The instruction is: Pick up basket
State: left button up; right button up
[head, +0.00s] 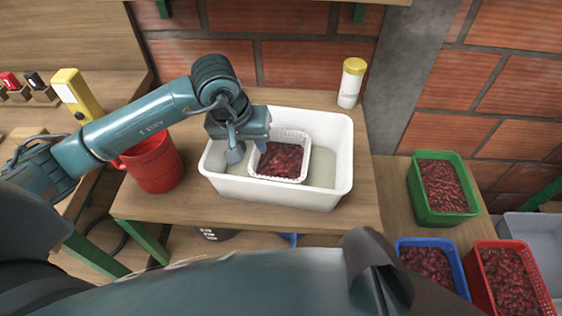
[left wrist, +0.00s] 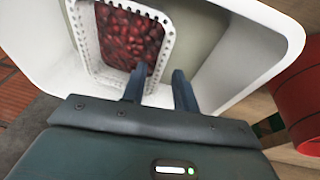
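The white perforated basket (head: 281,180) holds dark red coffee cherries and sits inside a white tub (head: 327,193) on the wooden table. In the left wrist view the basket (left wrist: 84,42) is at upper left, in the tub (left wrist: 265,22). My left gripper (head: 238,154) is over the tub at the basket's left side. In the left wrist view its two fingers (left wrist: 159,75) are apart, one over the basket's inner side and one outside its rim. I cannot tell whether either touches the basket. My right gripper is not in view.
A red bucket (head: 152,164) stands left of the tub. A white bottle with a yellow cap (head: 351,84) stands behind it. Green (head: 426,210), blue (head: 458,271) and red (head: 535,276) crates of cherries are at lower right. A brick wall is behind the table.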

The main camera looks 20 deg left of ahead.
aim_at(259, 160)
pick_arm(q)
jog(key=p+x, duration=0.1)
jog(key=x, duration=0.5)
jog(key=shift+w+d+f, duration=0.1)
jog(key=shift+w+f, duration=0.1)
jog(key=shift+f, duration=0.1)
jog(key=shift+f+b, duration=0.25)
jog(key=shift+b, duration=0.25)
dwell(0.5)
grip_shut()
dwell(0.4)
